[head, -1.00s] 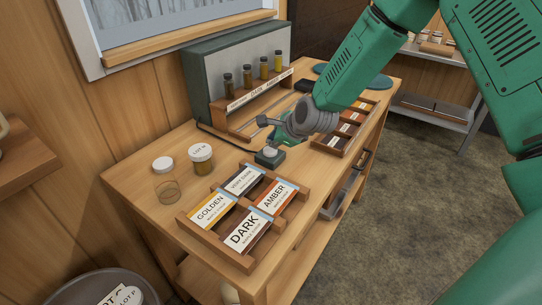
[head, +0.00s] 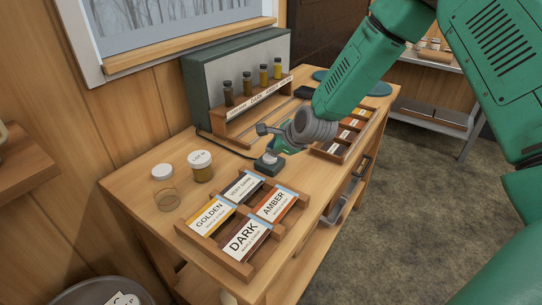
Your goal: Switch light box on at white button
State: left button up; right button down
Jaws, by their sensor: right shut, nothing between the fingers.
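The light box (head: 196,100) stands at the back of the wooden bench, with a pale front panel (head: 224,67) behind several syrup vials. A small dark green switch box (head: 268,168) with a white button (head: 269,158) sits on the bench in front of it, joined by a dark cable. My right gripper (head: 273,149) is shut and empty, pointing down at the button from the right. Its fingertips are at or just above the button; I cannot tell whether they touch. The panel looks pale and the vials glow somewhat yellow. My left gripper is out of view.
A wooden rack (head: 235,262) with labelled syrup cards stands in front of the switch box. A capped jar (head: 202,168), a white lid (head: 162,172) and an empty glass (head: 167,199) are to the left. Another wooden rack (head: 336,150) lies to the right, beneath my arm.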

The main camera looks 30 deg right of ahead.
jog(key=shift+a+r, duration=0.15)
jog(key=shift+a, duration=0.45)
jog(key=shift+d+f, duration=0.4)
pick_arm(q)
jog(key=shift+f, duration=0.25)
pick_arm(e)
jog(key=shift+d+f, duration=0.1)
jog(key=shift+d, duration=0.15)
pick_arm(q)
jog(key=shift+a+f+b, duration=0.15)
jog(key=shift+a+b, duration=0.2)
pick_arm(e)
jog(key=shift+a, duration=0.35)
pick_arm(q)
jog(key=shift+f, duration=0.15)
pick_arm(e)
jog(key=shift+f, duration=0.2)
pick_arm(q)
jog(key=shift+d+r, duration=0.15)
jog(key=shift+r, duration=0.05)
pick_arm(e)
jog(key=shift+d, duration=0.2)
jog(key=shift+a+r+p, duration=0.2)
jog(key=shift+r+p, duration=0.35)
jog(key=shift+r, duration=0.15)
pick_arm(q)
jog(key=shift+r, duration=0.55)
pick_arm(e)
jog(key=shift+a+r, duration=0.1)
